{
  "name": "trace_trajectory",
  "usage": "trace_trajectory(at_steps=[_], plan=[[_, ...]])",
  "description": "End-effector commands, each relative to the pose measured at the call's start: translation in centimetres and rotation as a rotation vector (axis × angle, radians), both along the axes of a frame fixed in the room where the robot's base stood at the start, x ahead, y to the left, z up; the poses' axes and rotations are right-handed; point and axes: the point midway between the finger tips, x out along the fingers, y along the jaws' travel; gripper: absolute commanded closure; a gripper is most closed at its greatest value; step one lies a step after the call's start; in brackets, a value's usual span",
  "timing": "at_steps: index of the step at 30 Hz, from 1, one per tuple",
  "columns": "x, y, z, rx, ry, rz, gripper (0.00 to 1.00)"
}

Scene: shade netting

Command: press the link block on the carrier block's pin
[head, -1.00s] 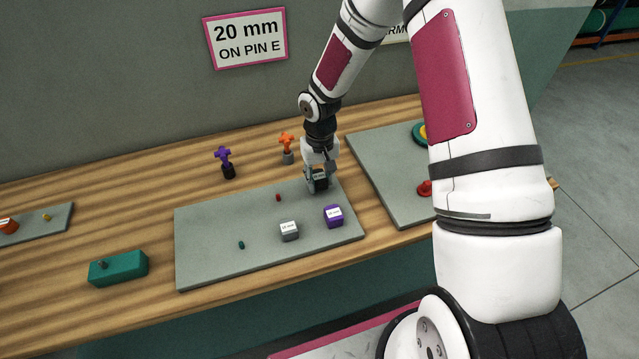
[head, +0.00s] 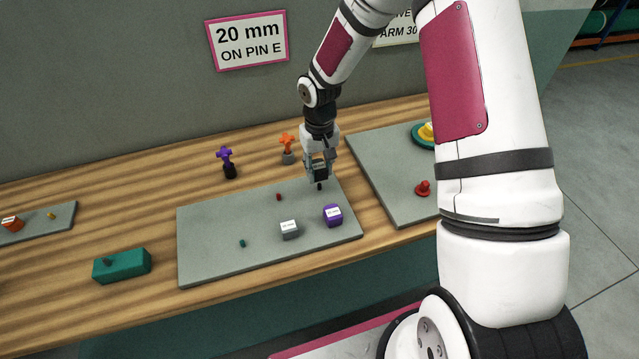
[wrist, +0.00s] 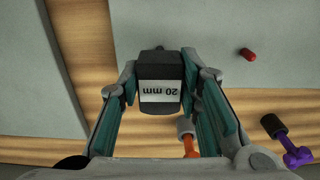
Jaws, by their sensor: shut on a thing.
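My gripper (head: 320,163) is shut on a black block (head: 320,174) at the back right of the grey plate. In the wrist view the black block (wrist: 160,82) sits between the teal-lined fingers, its white "20 mm" label upside down. In the head view it hangs just above a short dark pin (head: 319,187) on the plate, with a small gap. A teal block (head: 121,266) with a dark peg on top stands on the bench at the left, well away from my gripper. It may be the carrier block.
A sign (head: 247,41) reads "20 mm ON PIN E".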

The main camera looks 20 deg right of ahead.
Motion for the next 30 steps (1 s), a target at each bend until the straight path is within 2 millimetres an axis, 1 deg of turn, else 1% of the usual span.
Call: trace_trajectory(at_steps=[17,23,30], plan=[[0.0,0.0,0.2,0.000,0.000,0.000,1.00],[0.0,0.0,1.2,-0.001,-0.002,-0.001,1.00],[0.0,0.0,3.0,-0.001,-0.002,0.000,1.00]])
